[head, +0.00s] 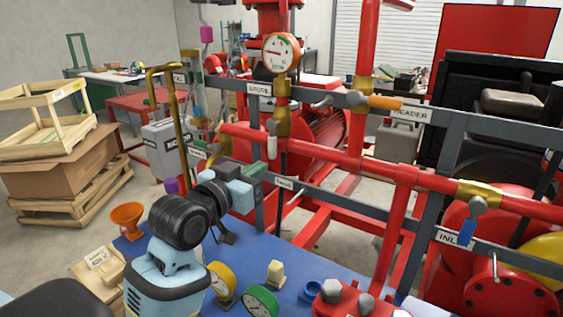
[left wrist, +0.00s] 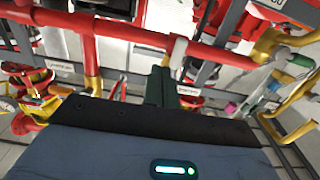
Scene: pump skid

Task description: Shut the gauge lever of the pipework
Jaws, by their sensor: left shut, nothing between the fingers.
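In the left wrist view, the shut fingers (left wrist: 160,75) point at the pipework and the white lever (left wrist: 178,50) shows close beyond the tips. Contact cannot be told. My right gripper is out of view.
An orange lever (head: 385,102) lies sideways beside the HEADER label (head: 411,113). A blue lever (head: 467,232) hangs near the INLET label (head: 455,238). Grey rails (head: 330,200) cross close to my left gripper. A blue bench top (head: 300,270) carries several gauges and small parts.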

